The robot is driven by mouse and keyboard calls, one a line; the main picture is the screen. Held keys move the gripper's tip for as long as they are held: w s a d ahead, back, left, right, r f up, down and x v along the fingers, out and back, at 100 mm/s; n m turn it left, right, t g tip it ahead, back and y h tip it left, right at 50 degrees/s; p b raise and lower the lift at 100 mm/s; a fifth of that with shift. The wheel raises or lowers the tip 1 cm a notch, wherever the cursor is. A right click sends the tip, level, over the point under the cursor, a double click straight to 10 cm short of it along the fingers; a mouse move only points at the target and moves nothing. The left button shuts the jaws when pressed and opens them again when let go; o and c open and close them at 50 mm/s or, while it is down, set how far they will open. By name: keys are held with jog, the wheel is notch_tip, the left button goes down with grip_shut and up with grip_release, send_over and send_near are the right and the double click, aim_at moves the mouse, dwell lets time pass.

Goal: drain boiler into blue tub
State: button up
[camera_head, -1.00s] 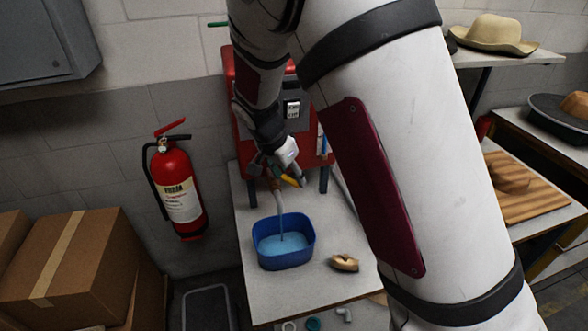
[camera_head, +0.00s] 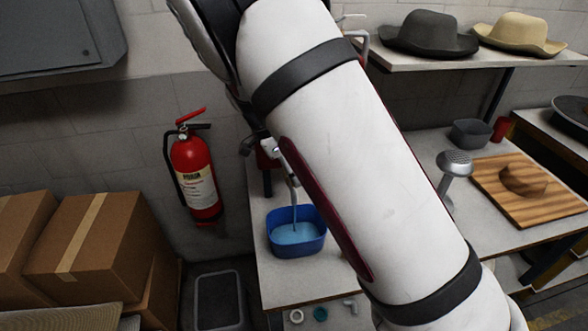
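The blue tub (camera_head: 284,248) stands on the white table, with pale blue water (camera_head: 297,233) in it. A thin stream (camera_head: 294,208) falls into it from a grey spout (camera_head: 293,181). The boiler is almost wholly hidden behind my arm; only a dark leg and a bit of red (camera_head: 266,160) show to the left of my arm. What seems to be part of my gripper (camera_head: 273,149) shows near the spout, above the tub. Its fingers are hidden or too small to tell, and so is any hold on the drain valve.
A grey hat (camera_head: 430,33) and a cream hat (camera_head: 517,33) sit on a shelf at right. A wooden board (camera_head: 530,205) lies on the right table beside a metal shower-like head (camera_head: 455,164).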

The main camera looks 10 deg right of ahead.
jog(key=shift+s+f, duration=0.2)
jog(key=shift+f, duration=0.1)
jog(key=o, duration=1.7)
jog(key=shift+w+r, duration=0.1)
jog(key=shift+w, duration=0.05)
jog(key=shift+r, duration=0.15)
jog(key=shift+a+r, duration=0.2)
jog(key=shift+r, duration=0.1)
jog(key=v, duration=1.1)
jog(key=shift+d+r, duration=0.1)
